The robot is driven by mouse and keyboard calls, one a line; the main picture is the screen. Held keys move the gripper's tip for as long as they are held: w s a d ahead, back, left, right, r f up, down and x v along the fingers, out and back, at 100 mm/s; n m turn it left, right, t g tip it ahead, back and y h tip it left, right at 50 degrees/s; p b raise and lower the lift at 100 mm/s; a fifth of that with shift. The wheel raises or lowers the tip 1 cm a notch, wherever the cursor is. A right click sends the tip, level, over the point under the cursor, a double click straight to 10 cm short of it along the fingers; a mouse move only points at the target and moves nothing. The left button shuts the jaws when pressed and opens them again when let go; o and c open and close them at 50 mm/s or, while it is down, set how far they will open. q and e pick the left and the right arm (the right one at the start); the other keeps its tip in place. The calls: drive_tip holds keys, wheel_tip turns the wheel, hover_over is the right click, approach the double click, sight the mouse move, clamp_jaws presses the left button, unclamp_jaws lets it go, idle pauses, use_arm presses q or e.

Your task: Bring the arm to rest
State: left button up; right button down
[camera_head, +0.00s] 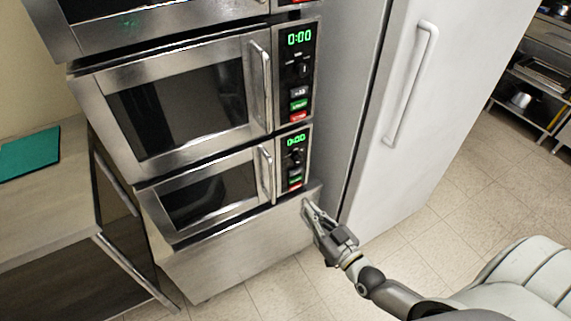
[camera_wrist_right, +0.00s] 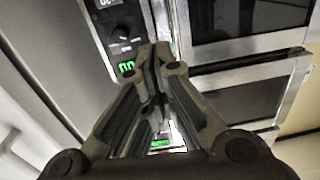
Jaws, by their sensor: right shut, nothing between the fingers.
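My right gripper (camera_head: 308,205) is shut and empty. In the head view it is at the lower right corner of the lowest microwave (camera_head: 210,195), in front of the steel base. In the right wrist view the shut fingers (camera_wrist_right: 153,55) point toward the microwave control panels. I cannot tell from these views whether the fingertips touch anything. My right arm comes in from the lower right of the head view. My left gripper is not in view.
A second microwave (camera_head: 185,100) is stacked above, doors closed. A white refrigerator (camera_head: 440,100) stands right of the stack. A counter (camera_head: 60,220) with a green mat (camera_head: 28,155) is at left. Tiled floor (camera_head: 285,290) is open in front. A rack (camera_head: 540,85) stands far right.

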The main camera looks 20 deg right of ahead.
drive_tip(key=s+f+g+h, duration=0.1)
drive_tip(key=s+f+g, duration=0.4)
drive_tip(key=f, duration=0.9)
drive_tip(key=s+f+g+h, duration=0.1)
drive_tip(key=s+f+g, duration=0.2)
drive_tip(key=s+f, duration=0.75)
drive_tip(key=s+a+f+g, duration=0.1)
drive_tip(key=s+f+g, duration=0.3)
drive_tip(key=s+f, duration=0.4)
drive_tip(key=s+a+f+g, duration=0.2)
drive_tip(key=s+f+g, duration=0.2)
drive_tip(key=s+f, duration=0.4)
drive_tip(key=s, duration=0.6)
drive_tip(key=shift+a+f+n+g+h, duration=0.25)
drive_tip(key=shift+f+n+g+h, duration=0.05)
drive_tip(key=shift+n+g, duration=0.1)
drive_tip(key=shift+w, duration=0.1)
